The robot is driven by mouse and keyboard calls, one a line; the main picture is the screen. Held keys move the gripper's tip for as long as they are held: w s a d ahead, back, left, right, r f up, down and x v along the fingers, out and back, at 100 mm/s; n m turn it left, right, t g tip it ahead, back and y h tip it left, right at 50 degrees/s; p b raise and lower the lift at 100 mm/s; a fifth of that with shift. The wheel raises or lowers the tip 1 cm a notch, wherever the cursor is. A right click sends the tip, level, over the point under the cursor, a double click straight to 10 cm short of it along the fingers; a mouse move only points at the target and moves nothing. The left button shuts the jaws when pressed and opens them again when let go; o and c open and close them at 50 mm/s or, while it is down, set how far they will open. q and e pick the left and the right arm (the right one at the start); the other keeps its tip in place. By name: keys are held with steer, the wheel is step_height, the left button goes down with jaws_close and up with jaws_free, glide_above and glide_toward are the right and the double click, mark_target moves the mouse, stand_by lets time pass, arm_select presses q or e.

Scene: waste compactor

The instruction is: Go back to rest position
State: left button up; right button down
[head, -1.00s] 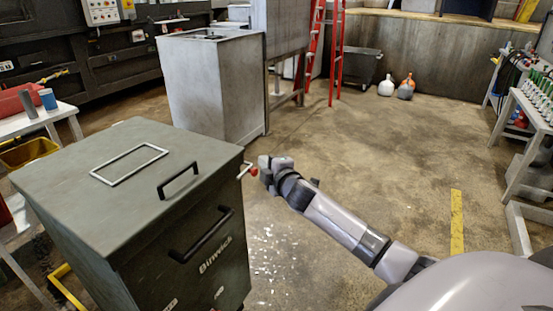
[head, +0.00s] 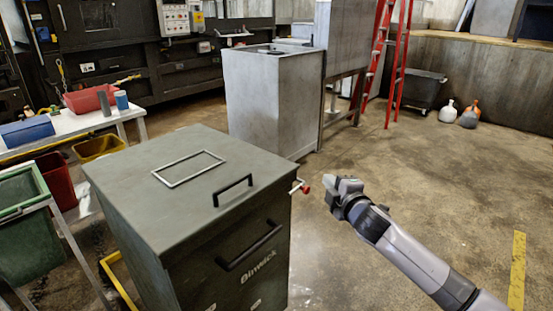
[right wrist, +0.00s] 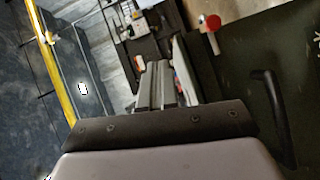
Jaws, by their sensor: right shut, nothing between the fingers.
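My right arm reaches in from the lower right of the head view. Its gripper (head: 336,188) is just right of the compactor's red-knobbed lever, with a small gap between them. The gripper is shut and empty; its fingers also show in the right wrist view (right wrist: 157,85). The dark green compactor (head: 170,210) stands with its lid (head: 140,172) closed, showing a lid handle (head: 233,190) and a black front handle (head: 250,247). The red knob (head: 306,190) also shows in the right wrist view (right wrist: 213,22). My left gripper is out of view.
A grey metal cabinet (head: 265,105) stands behind the compactor, with a red ladder (head: 385,65) beyond. A white table (head: 70,125) and a green bin (head: 30,245) are at the left. Jugs (head: 447,112) stand by the back wall. The floor at right is open.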

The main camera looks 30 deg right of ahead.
steer(key=s+a+f+m+g+y, duration=0.2)
steer(key=s+a+f+m, duration=0.3)
steer(key=s+a+f, duration=0.6)
steer(key=s+a+f+m+g+y, duration=0.3)
steer(key=s+a+f+m, duration=0.3)
steer(key=s+a+f, duration=0.5)
steer(key=s+f, duration=0.2)
steer(key=s, duration=0.4)
steer(key=shift+s+m+g, duration=0.3)
steer(key=shift+s+g, duration=0.05)
steer(key=shift+g, duration=0.05)
steer(key=shift+d, duration=0.1)
